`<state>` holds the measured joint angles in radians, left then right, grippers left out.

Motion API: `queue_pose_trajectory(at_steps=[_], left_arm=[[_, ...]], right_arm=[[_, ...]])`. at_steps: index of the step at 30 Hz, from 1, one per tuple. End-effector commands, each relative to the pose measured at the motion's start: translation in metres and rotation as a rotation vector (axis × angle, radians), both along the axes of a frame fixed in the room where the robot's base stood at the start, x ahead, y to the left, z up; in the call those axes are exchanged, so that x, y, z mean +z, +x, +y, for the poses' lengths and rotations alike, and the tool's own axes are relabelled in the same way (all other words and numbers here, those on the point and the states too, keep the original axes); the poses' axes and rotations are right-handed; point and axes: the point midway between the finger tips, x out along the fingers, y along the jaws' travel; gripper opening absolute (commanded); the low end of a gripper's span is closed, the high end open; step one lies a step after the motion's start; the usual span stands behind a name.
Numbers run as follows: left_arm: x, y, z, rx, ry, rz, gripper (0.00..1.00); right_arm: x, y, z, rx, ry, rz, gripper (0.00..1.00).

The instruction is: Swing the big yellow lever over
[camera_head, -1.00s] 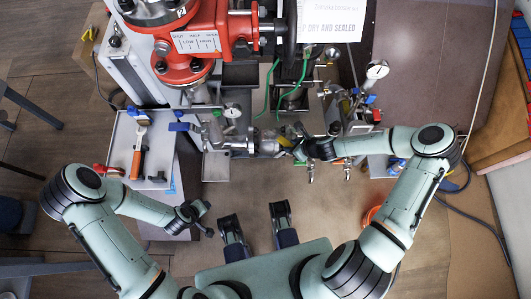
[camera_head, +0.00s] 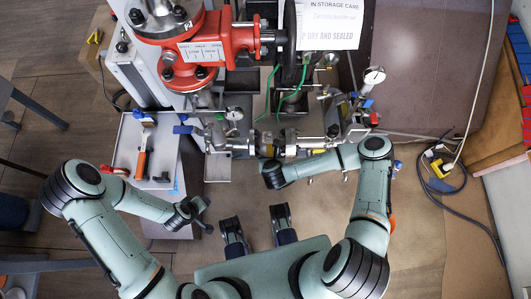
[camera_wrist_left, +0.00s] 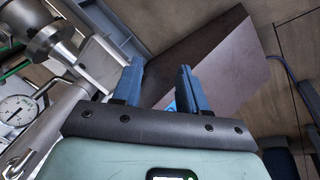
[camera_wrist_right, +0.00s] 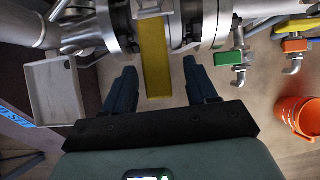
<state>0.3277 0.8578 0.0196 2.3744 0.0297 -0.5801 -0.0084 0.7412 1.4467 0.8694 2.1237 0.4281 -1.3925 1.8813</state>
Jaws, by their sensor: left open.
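The yellow lever (camera_wrist_right: 155,60) is a flat bar hanging from a flanged metal valve in the right wrist view. A small yellow bit of it (camera_head: 268,150) shows on the pipe run in the head view; the rest is hard to make out. My right gripper (camera_wrist_right: 158,72) is open, its fingers on either side of the lever's lower part with a gap on both sides. In the head view the right gripper (camera_head: 271,176) is just on my side of the pipe. My left gripper (camera_head: 203,215) is open and empty (camera_wrist_left: 160,75), left of and away from the pipe.
A red valve body (camera_head: 190,55) stands behind the pipe. A tray with tools (camera_head: 128,150) is at the left. Floor between my arms is open.

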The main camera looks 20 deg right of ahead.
Motion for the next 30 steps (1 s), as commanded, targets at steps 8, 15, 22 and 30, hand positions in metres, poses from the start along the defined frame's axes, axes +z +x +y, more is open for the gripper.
queue_pose_trajectory(at_steps=[8,15,22,30], left_arm=[[-0.001,-0.002,-0.001,-0.001,-0.002,0.004,0.43],[-0.004,-0.02,-0.011,-0.023,-0.027,0.058,0.43],[-0.006,-0.041,-0.023,-0.047,-0.055,0.118,0.43],[-0.008,-0.065,-0.035,-0.075,-0.087,0.186,0.43]], right_arm=[[0.001,0.001,0.0,0.003,0.002,-0.005,0.56],[0.002,0.002,0.0,0.003,0.001,-0.006,0.56],[0.002,0.002,0.0,0.004,0.002,-0.008,0.56],[0.002,0.002,0.0,0.004,0.002,-0.008,0.56]])
